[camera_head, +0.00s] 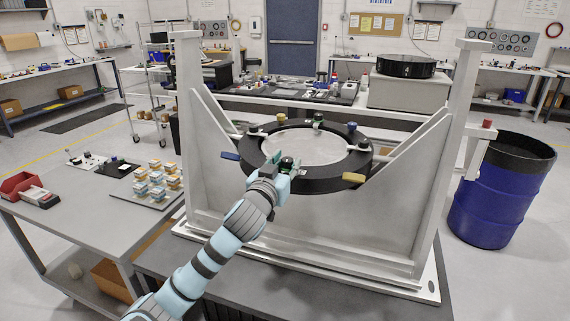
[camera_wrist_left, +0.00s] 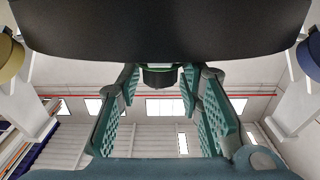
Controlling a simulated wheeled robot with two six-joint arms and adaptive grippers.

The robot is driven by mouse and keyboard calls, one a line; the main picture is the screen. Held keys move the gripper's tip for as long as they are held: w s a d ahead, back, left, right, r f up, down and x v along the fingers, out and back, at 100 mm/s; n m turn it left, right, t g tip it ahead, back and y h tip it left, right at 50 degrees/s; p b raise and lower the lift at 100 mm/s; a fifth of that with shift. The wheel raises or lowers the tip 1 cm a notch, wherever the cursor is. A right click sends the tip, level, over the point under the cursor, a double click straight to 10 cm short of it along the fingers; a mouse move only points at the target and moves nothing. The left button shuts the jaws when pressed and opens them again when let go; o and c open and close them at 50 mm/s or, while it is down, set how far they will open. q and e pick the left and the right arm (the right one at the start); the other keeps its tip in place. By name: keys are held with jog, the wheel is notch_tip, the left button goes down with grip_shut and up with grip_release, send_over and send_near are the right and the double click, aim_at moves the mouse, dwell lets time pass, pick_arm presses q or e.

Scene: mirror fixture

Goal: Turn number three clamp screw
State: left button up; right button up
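The fixture holds a black ring (camera_head: 345,168) with a round pale mirror (camera_head: 305,143) inside it. Several small clamp screws with coloured bands sit around the ring; no numbers are legible. My left gripper (camera_head: 282,177) is at the near edge of the ring, beside a dark clamp screw (camera_head: 288,162). In the left wrist view, a black knob with a green band (camera_wrist_left: 160,77) hangs under the dark ring (camera_wrist_left: 165,28). My left gripper's green fingers (camera_wrist_left: 160,92) stand apart on either side of it, with gaps visible. My right gripper is not in view.
The fixture's grey uprights (camera_head: 455,130) and sloped side plates flank the ring. Blue (camera_head: 230,156) and yellow (camera_head: 354,178) tabs stick out from the ring. A side table (camera_head: 75,215) with small blocks stands left, a blue drum (camera_head: 490,205) right.

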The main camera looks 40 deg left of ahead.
aim_at(284, 161)
pick_arm(q)
grip_shut()
jog(key=shift+a+m+t+h, duration=0.15)
jog(key=shift+m+t+h, duration=0.15)
jog(key=shift+m+h, duration=0.55)
jog(key=shift+m+h+p, duration=0.5)
jog(key=shift+m+h, duration=0.15)
jog(key=shift+h, duration=0.6)
jog(key=o, duration=0.5)
grip_release()
notch_tip(284, 161, up, 10)
jog(key=shift+f, duration=0.1)
